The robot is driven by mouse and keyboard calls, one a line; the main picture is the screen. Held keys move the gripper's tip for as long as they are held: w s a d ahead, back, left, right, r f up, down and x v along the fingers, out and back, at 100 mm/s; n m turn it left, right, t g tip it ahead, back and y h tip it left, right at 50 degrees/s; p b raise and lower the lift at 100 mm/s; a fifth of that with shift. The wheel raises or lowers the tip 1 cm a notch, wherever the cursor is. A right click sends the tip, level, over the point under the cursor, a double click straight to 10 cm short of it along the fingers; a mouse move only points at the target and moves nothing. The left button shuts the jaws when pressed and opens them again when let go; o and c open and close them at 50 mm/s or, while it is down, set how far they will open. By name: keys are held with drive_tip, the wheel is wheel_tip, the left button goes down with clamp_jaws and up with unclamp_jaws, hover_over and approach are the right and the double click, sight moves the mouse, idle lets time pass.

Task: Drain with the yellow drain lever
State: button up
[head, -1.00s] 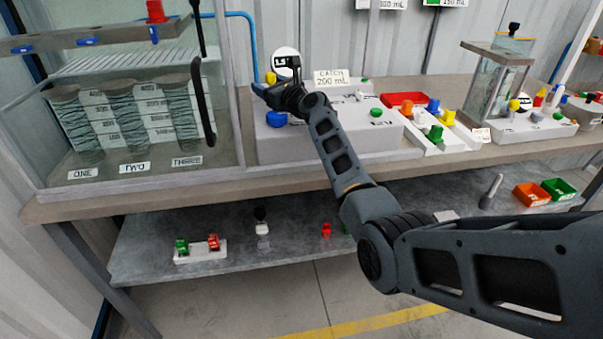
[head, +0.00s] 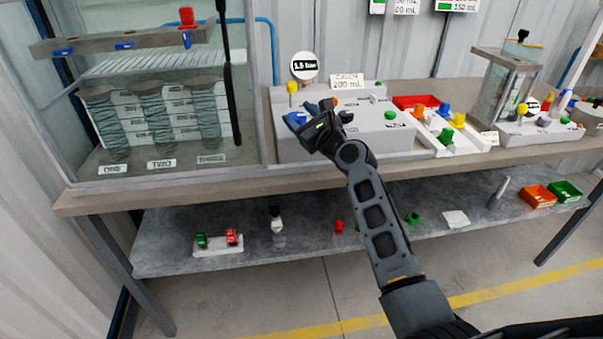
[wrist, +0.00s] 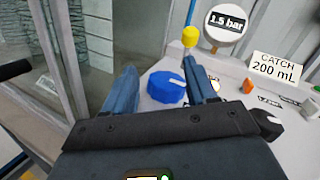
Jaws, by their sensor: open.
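A lever with a yellow ball top (head: 292,88) stands upright at the back left of the white console (head: 365,143). My gripper (head: 304,116) is open and empty above the front left of the console, in front of the lever. I cannot tell whether a finger touches the dial or the lever stem.
A round 1.5 bar gauge (head: 304,66) and a "CATCH 200 mL" sign (head: 346,81) stand behind the lever. A glass tank (head: 160,120) with coiled columns borders the console on the left. A red tray (head: 415,102) and other coloured knobs lie to the right.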

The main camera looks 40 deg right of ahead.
drive_tip(key=s+a+f+n+g, duration=0.1)
drive_tip(key=s+a+f+n, duration=0.4)
drive_tip(key=s+f, duration=0.3)
drive_tip(key=shift+s+a+f+n, duration=0.3)
drive_tip(key=shift+s+a, duration=0.15)
drive_tip(key=shift+a, duration=0.1)
